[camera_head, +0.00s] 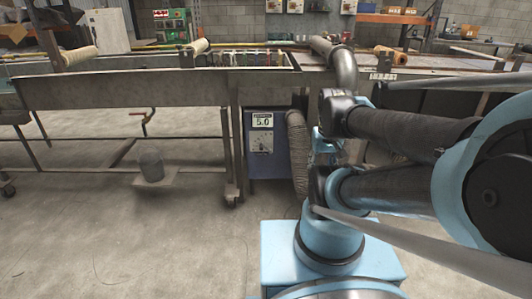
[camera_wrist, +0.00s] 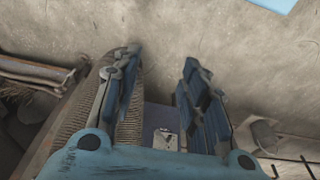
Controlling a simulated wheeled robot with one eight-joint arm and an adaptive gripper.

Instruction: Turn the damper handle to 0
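A blue-grey cabinet (camera_head: 266,172) stands under the bench in the head view. Its display (camera_head: 262,120) reads 5.0. A pale plate with a small dial or handle (camera_head: 262,141) sits below the display; the handle's exact setting is too small to read. In the wrist view this plate (camera_wrist: 165,139) shows low in the picture, between the bases of the fingers. My gripper (camera_wrist: 161,57) is open and empty, its two blue fingers apart. In the head view my gripper cannot be made out clearly among my arm links.
A ribbed hose (camera_head: 297,150) hangs at the cabinet's right side; it fills the left of the wrist view (camera_wrist: 75,125), close to one finger. The bench (camera_head: 160,90) runs above. A grey bucket (camera_head: 151,165) stands to the left. The floor in front is clear.

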